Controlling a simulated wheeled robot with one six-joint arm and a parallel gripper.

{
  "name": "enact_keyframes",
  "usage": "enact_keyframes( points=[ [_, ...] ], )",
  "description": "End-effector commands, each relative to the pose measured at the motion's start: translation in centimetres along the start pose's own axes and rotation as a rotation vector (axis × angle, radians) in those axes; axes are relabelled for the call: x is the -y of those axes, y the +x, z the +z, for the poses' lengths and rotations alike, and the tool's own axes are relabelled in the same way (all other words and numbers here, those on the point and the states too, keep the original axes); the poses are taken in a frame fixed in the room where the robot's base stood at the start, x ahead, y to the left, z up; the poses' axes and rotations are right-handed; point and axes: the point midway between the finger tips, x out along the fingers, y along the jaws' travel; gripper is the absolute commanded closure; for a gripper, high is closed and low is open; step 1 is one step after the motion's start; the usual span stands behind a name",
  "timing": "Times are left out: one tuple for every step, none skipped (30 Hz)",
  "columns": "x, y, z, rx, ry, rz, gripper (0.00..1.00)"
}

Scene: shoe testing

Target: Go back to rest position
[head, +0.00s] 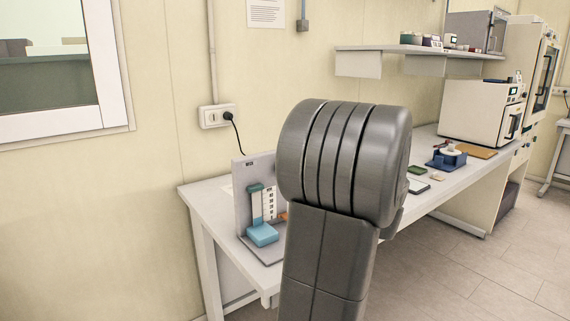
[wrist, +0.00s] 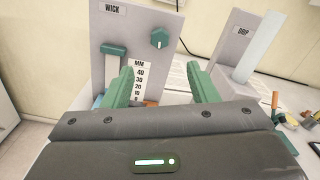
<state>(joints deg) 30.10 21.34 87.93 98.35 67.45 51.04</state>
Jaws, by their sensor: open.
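My gripper (wrist: 158,88) shows in the wrist view with its two green fingers apart and nothing between them. It faces the grey panel marked WICK (wrist: 125,30), which has a green slider, a green knob (wrist: 159,38) and an MM scale (wrist: 140,80). In the head view my arm stands large in the middle and hides the gripper. The WICK stand (head: 243,190) shows left of the arm, with a blue block (head: 262,234) at its base.
A panel marked DRIP (wrist: 236,42) stands right of the WICK panel. The white bench (head: 208,198) runs back right, with a blue fixture (head: 447,160) and a white machine (head: 480,108) on it. A shelf (head: 420,49) hangs above. Open floor (head: 480,265) lies at the right.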

Motion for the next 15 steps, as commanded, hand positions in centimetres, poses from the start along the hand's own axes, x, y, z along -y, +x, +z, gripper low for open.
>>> enact_keyframes(
  points=[
    [-0.1,1.1,0.0,0.001,0.002,0.006,0.47],
    [-0.1,1.6,0.0,0.0,0.002,0.006,0.47],
    [-0.1,2.4,0.1,0.001,0.001,0.007,0.47],
    [-0.1,2.9,0.1,0.001,0.001,0.005,0.47],
    [-0.1,3.5,0.1,0.001,0.002,0.006,0.47],
    [-0.1,4.2,0.1,0.001,0.002,0.006,0.47],
    [-0.1,4.9,0.1,0.001,0.001,0.005,0.47],
    [-0.1,5.5,0.1,0.001,0.0,0.006,0.47],
    [-0.1,6.2,0.1,0.0,0.001,0.006,0.47],
    [-0.1,6.9,0.1,0.0,0.001,0.006,0.47],
    [-0.1,7.5,0.1,0.001,0.0,0.006,0.47],
    [-0.1,8.3,0.1,0.001,0.001,0.005,0.47],
    [-0.1,8.9,0.1,0.001,0.001,0.005,0.47],
    [-0.1,9.5,0.1,0.001,0.0,0.005,0.47],
    [-0.1,10.3,0.1,0.001,0.0,0.005,0.47]
  ],
)
